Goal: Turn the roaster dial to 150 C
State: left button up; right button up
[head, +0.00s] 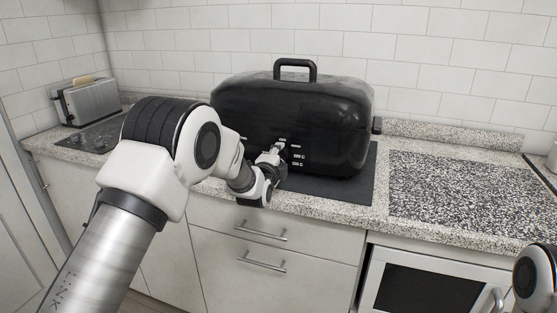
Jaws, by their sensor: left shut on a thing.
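The black roaster (320,115), with a handle on its lid, stands on the counter. Small white markings show on its front; the lower ones to the right of my gripper seem to end in "C" but are too small to read surely. My left gripper (278,152) is at the roaster's front, shut on the dial. The dial is mostly hidden by the gripper, so its setting cannot be read. Only a part of my right arm shows at the lower right edge; its gripper is out of view.
The roaster rests on a dark mat (345,189). A silver toaster (90,103) with bread in it stands at the far left, near a dark cooktop (92,140). A speckled board (455,190) lies to the right. An oven (430,288) is below the counter.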

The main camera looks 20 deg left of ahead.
pick_arm(q)
jog(key=shift+r+m, duration=0.2)
jog(key=shift+m, duration=1.4)
jog(key=o, duration=0.8)
jog(key=shift+w, duration=0.1)
jog(key=o, duration=0.3)
jog(key=shift+f, duration=0.1)
jog(key=shift+o, duration=0.2)
jog(key=s, duration=1.2)
jog(key=shift+d+r, duration=0.25)
jog(key=shift+d, duration=0.05)
